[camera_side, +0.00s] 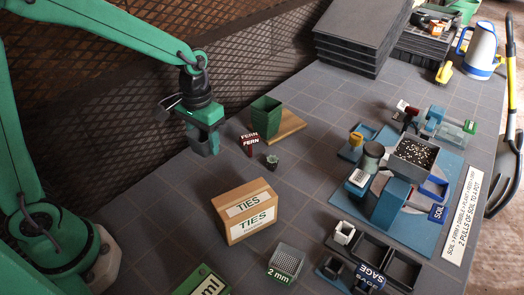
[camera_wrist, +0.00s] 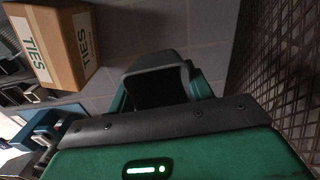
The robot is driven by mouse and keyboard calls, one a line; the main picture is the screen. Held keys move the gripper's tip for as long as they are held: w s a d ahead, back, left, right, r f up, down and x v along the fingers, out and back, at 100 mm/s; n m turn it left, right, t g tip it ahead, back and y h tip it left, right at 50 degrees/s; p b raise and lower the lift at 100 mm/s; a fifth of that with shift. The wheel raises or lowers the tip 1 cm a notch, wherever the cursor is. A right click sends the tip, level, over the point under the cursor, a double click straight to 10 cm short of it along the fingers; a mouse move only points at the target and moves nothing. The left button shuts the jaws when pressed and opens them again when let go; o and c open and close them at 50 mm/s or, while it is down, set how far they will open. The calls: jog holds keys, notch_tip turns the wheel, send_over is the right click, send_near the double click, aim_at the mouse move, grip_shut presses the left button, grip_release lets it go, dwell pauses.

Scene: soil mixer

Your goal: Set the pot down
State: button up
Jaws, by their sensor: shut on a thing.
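My gripper (camera_side: 203,143) hangs above the left part of the table, left of a green pot. In the wrist view its green fingers (camera_wrist: 160,92) close on a dark grey, square-mouthed pot (camera_wrist: 156,62). In the side view the held pot (camera_side: 206,147) is mostly covered by the fingers. It appears to be off the table, but the gap below it is hard to judge. The pot's base and contents cannot be made out.
A green pot (camera_side: 266,117) stands on a wooden board (camera_side: 288,128), by a FERN label (camera_side: 250,140) and a small dark pot (camera_side: 272,161). A TIES box (camera_side: 247,212) stands in front. The soil mixer (camera_side: 412,160) and SAGE tray (camera_side: 374,250) are right. Mesh wall lies behind.

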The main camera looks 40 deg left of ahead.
notch_tip(320, 180, up, 4)
jog(key=shift+r, duration=0.15)
jog(key=shift+w+d+r, duration=0.15)
jog(key=shift+d+r, duration=0.05)
jog(key=shift+r, duration=0.05)
jog(key=w+d, duration=0.3)
jog(key=d, duration=1.1)
jog(key=w+d, duration=0.3)
jog(key=d, duration=1)
jog(key=shift+m, duration=0.4)
jog(key=f, duration=0.5)
jog(key=shift+d+f, duration=0.1)
jog(key=shift+d, duration=0.3)
jog(key=w+a+f, duration=0.2)
jog(key=w, duration=0.1)
jog(key=w+a+f, duration=0.2)
jog(key=w, duration=0.1)
jog(key=w+a+f, duration=0.2)
jog(key=w+f, duration=0.1)
jog(key=shift+w+a, duration=0.1)
jog(key=shift+w, duration=0.25)
